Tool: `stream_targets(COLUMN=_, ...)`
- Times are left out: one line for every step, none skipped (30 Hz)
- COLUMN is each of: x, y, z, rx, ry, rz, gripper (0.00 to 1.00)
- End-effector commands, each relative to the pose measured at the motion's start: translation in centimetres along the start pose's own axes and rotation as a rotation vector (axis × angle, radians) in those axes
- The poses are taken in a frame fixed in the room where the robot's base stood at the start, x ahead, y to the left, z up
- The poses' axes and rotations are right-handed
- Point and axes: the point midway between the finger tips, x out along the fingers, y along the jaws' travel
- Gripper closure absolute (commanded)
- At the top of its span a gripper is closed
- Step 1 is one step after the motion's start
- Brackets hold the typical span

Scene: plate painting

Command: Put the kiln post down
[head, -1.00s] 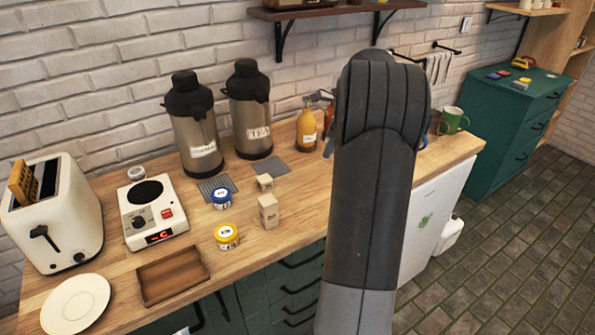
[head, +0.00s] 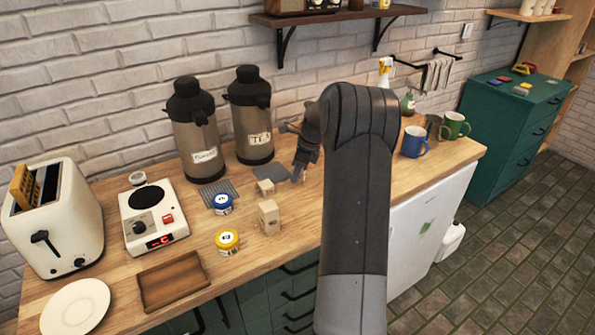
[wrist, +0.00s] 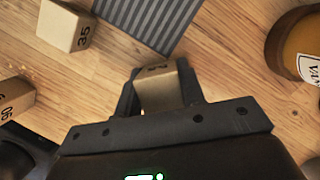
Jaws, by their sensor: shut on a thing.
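My gripper (wrist: 160,95) is shut on a pale wooden kiln post (wrist: 158,92), seen between the fingers in the wrist view. In the head view my gripper (head: 299,172) hangs over the counter, just right of the plain grey mat (head: 286,172); the held post is mostly hidden there. I cannot tell whether its bottom touches the wood. A short post marked 35 (wrist: 63,25) stands at upper left in the wrist view, and in the head view (head: 265,187). A taller post (head: 269,217) stands in front of it, its end also at left in the wrist view (wrist: 15,100).
An amber bottle (wrist: 292,45) stands right of my gripper. Two flasks (head: 195,135) (head: 250,115) stand behind. Blue-lidded (head: 222,204) and yellow-lidded (head: 228,241) jars, a wooden tray (head: 172,281) and a hot plate (head: 152,220) lie left. Mugs (head: 414,141) (head: 454,125) stand right.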

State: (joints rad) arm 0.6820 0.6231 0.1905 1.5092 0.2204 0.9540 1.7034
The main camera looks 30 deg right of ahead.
Motion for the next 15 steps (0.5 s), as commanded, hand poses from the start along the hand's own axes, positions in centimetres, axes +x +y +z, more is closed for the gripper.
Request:
stream_targets(x=-0.06, y=-0.04, z=0.01, rx=0.0, ry=0.0, rz=-0.002, gripper=0.91)
stream_targets(x=-0.09, y=-0.04, z=0.02, rx=0.0, ry=0.0, rz=-0.002, gripper=0.91)
stream_targets(x=-0.09, y=-0.04, z=0.02, rx=0.0, ry=0.0, rz=-0.002, gripper=0.91)
stream_targets(x=-0.1, y=-0.04, z=0.02, rx=0.0, ry=0.0, rz=-0.002, gripper=0.91)
stream_targets(x=-0.1, y=-0.04, z=0.02, rx=0.0, ry=0.0, rz=-0.002, gripper=0.91)
stream_targets(x=-0.07, y=-0.04, z=0.01, rx=0.0, ry=0.0, rz=-0.002, gripper=0.91)
stream_targets(x=-0.01, y=-0.03, z=0.0, rx=0.0, ry=0.0, rz=-0.002, gripper=0.91)
stream_targets(x=0.08, y=-0.03, z=-0.02, rx=0.0, ry=0.0, rz=-0.001, gripper=0.91)
stream_targets(x=0.21, y=-0.02, z=-0.05, rx=0.0, ry=0.0, rz=-0.001, gripper=0.91)
stream_targets(x=0.22, y=-0.02, z=-0.07, rx=0.0, ry=-0.001, rz=-0.001, gripper=0.62)
stream_targets(x=0.2, y=-0.03, z=-0.06, rx=0.0, ry=-0.001, rz=-0.001, gripper=0.6)
stream_targets(x=0.2, y=-0.03, z=-0.07, rx=0.0, ry=-0.001, rz=-0.001, gripper=0.56)
stream_targets(x=0.2, y=-0.03, z=-0.07, rx=0.0, ry=-0.001, rz=-0.001, gripper=0.54)
stream_targets(x=0.19, y=-0.03, z=-0.07, rx=0.0, ry=-0.001, rz=-0.001, gripper=0.52)
stream_targets(x=0.19, y=-0.03, z=-0.07, rx=0.0, ry=-0.001, rz=-0.001, gripper=0.48)
